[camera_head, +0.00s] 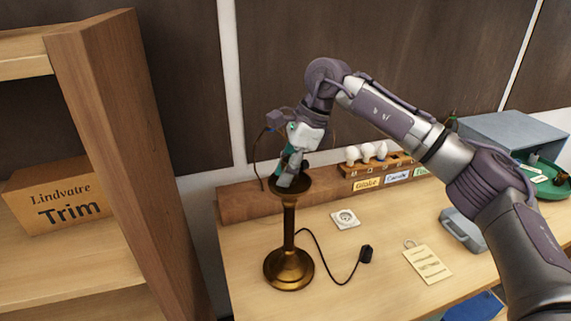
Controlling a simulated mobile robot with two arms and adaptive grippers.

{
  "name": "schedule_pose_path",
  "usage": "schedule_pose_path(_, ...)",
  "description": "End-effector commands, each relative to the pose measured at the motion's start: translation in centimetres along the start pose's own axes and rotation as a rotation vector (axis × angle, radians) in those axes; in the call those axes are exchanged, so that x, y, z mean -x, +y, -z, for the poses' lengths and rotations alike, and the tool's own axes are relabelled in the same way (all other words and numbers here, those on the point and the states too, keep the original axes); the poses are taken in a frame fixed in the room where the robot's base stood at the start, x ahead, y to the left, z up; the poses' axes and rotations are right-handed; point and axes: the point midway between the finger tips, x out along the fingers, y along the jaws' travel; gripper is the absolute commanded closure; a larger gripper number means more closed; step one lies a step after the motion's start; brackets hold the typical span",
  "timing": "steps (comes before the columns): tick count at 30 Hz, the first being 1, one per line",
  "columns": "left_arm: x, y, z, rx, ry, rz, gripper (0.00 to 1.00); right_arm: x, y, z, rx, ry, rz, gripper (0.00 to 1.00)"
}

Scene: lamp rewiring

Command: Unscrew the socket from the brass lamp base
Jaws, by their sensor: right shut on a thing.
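The brass lamp base (289,268) stands upright on the wooden table, with a round foot, a thin stem and a wide dish at the top. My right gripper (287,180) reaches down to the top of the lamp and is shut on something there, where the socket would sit. The socket itself is hidden by the gripper fingers. A black cord with a plug (366,254) runs from the lamp to the right across the table. My left gripper is not in view.
A white outlet plate (345,219) and a paper tag (428,263) lie on the table. Behind is a wooden rack with white bulbs (367,153) and labels. A grey box (513,135) and a green tray (556,188) stand at right. A tall shelf (125,150) rises at left.

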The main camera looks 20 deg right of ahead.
Motion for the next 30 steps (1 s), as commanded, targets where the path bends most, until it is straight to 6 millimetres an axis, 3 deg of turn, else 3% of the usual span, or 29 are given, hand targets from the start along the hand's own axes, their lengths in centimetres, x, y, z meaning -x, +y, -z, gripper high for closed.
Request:
schedule_pose_path(8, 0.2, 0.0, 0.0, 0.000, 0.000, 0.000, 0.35, 0.3, 0.0, -0.2, 0.019, -0.003, -0.005, 0.98)
schedule_pose_path(21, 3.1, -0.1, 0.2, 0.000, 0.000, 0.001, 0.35, 0.4, 0.5, -0.1, 0.565, -0.001, -0.234, 0.98)
schedule_pose_path(30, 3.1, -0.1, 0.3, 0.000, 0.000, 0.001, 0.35, 0.3, 0.6, 0.1, 0.649, -0.001, -0.266, 0.98)
